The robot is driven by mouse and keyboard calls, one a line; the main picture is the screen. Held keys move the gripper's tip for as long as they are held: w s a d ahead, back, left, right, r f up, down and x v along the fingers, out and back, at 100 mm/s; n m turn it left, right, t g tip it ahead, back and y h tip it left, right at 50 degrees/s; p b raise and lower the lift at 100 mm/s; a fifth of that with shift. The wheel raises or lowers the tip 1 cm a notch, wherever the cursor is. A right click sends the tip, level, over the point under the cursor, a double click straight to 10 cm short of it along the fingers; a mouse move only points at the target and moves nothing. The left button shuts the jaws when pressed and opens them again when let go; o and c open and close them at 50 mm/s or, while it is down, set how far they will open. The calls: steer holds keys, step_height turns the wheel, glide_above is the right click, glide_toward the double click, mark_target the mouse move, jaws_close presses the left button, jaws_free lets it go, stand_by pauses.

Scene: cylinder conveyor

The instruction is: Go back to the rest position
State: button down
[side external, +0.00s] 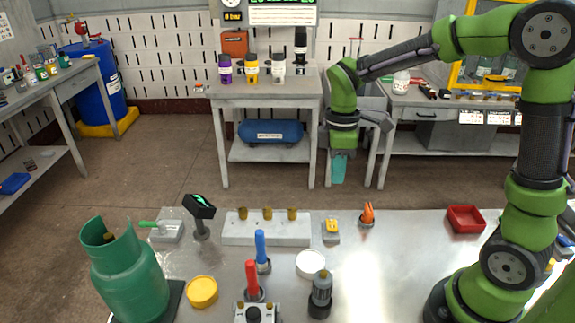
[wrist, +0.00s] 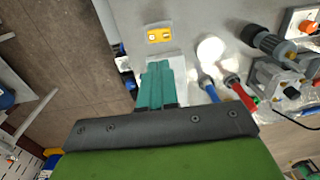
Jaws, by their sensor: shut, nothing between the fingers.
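My gripper (side external: 338,168) has teal fingers and hangs pointing down from my green arm, high above the back of the bench in the side view. It appears in front of the floor and rear furniture. In the wrist view the two teal fingers (wrist: 157,85) lie together side by side, shut, with nothing between them. No object is touching the gripper. The metal workbench (side external: 400,235) is below and in front of it.
On the bench are a green gas cylinder (side external: 125,270), a pale block (side external: 267,231) with three brass pieces, blue (side external: 261,246) and red (side external: 252,277) upright handles, a dark grey bottle (side external: 320,290), a yellow disc (side external: 202,292) and a red tray (side external: 466,218). The bench's right middle is clear.

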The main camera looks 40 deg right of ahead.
steer(key=shift+r, duration=0.8)
